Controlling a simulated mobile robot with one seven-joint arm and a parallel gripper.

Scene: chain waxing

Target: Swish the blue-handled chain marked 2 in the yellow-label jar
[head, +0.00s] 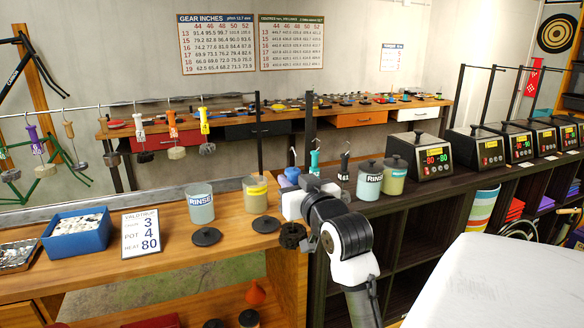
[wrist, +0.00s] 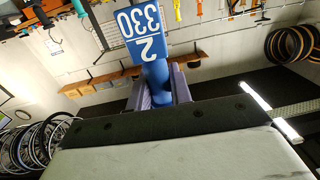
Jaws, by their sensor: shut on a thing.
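My gripper (head: 288,183) is at the right end of the wooden bench, shut on a blue handle (head: 292,173). In the wrist view the blue handle (wrist: 155,75) stands between the purple fingers (wrist: 158,92), with a blue tag (wrist: 143,35) reading 330 and 2. The yellow-label jar (head: 256,198) stands open just left of my gripper on the bench. The gripper looks apart from the jar, and I cannot tell how far above or behind it.
An open rinse jar (head: 199,204) stands left of the yellow-label jar. Black lids (head: 206,236) lie in front. A blue tray (head: 77,233) and a sign (head: 141,232) stand further left. Lidded jars (head: 370,180), handles on hooks (head: 315,158) and heater pots (head: 424,152) are to the right.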

